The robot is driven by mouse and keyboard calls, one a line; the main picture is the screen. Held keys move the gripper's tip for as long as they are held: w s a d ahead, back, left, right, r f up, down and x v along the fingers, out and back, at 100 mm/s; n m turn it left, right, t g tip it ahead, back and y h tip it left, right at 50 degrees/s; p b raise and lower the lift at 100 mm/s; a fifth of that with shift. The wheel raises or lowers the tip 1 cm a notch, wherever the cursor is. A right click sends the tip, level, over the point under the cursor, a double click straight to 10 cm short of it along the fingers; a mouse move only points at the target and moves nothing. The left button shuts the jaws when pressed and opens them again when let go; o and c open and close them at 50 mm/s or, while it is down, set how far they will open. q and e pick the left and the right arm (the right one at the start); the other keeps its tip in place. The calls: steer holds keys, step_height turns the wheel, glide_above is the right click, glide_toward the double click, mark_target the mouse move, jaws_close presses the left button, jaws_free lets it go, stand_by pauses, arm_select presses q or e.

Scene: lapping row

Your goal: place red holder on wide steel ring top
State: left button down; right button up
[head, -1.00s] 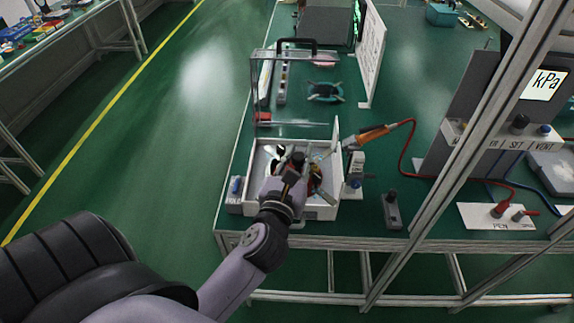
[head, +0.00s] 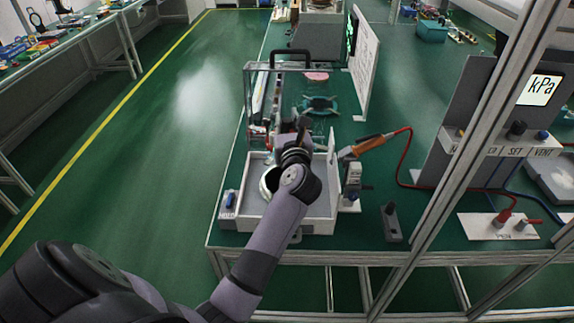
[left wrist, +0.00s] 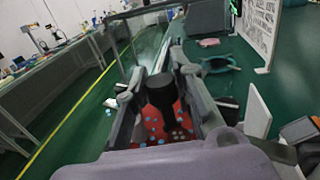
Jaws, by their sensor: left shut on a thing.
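The red holder (left wrist: 148,132) shows in the left wrist view as a red plate with pale blue spots and a black upright knob (left wrist: 160,92). My left gripper (left wrist: 165,80) is shut on it, with its fingers on either side of the knob. In the head view my left gripper (head: 300,130) is over the back part of a white tray and its wrist hides the holder. A curved silver edge, apparently the steel ring (head: 267,184), shows in the tray left of my wrist; most of it is covered. My right gripper is not in view.
The white open tray (head: 240,195) stands near the bench's front edge, with a clear framed guard (head: 247,95) behind it. An orange-handled tool (head: 368,145) with a red cable lies to the right. A teal part (head: 320,104) and white board (head: 362,65) stand behind.

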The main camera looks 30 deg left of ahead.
arm_select(q)
step_height(320, 180, down, 13)
steer(key=shift+f+b, duration=0.2)
steer(key=shift+b, duration=0.6)
steer(key=shift+f+b, duration=0.6)
steer(key=shift+b, duration=0.05)
steer(key=c, duration=1.4)
jaws_free()
steer(key=shift+o, duration=0.2)
